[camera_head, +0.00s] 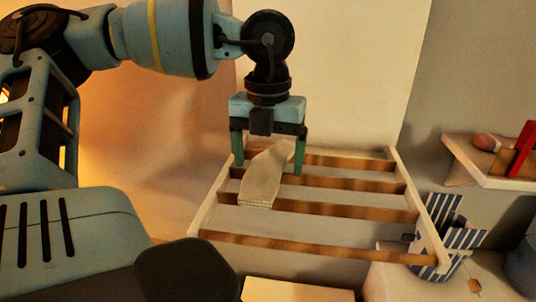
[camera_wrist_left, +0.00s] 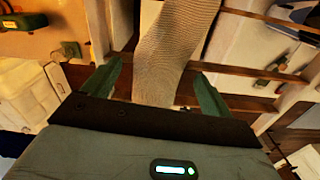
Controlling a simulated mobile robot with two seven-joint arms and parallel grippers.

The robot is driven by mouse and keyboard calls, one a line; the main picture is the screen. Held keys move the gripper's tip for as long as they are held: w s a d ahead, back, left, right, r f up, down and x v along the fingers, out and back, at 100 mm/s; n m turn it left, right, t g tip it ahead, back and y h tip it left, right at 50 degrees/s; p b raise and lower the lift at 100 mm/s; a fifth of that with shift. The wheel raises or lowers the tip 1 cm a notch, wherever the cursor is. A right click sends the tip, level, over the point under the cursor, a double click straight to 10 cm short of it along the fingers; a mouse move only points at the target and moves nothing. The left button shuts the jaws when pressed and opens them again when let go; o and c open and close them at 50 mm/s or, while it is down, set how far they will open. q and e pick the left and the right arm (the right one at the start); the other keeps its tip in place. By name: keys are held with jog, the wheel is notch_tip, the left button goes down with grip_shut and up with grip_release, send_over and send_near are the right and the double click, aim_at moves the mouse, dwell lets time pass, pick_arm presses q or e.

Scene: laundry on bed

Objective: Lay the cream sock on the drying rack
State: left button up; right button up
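The cream sock (camera_head: 262,184) lies across the wooden bars of the drying rack (camera_head: 330,210), near its left side. Its wide cuff end points toward the front of the rack, and its other end lies under my left gripper. My left gripper (camera_head: 268,168) points down with its fingers spread wide, one on each side of the sock. The left wrist view shows the sock (camera_wrist_left: 172,50) running between the green fingers (camera_wrist_left: 156,88), with a gap on both sides. My right gripper is not in view.
A blue-and-white striped cloth (camera_head: 458,236) is at the right of the rack. A shelf (camera_head: 462,164) with a red object (camera_head: 522,150) stands at the far right. The right part of the rack is bare.

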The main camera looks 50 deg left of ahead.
aim_at(268, 163)
pick_arm(q)
notch_tip(268, 163, up, 12)
jog(key=shift+r, duration=0.2)
dwell(0.5)
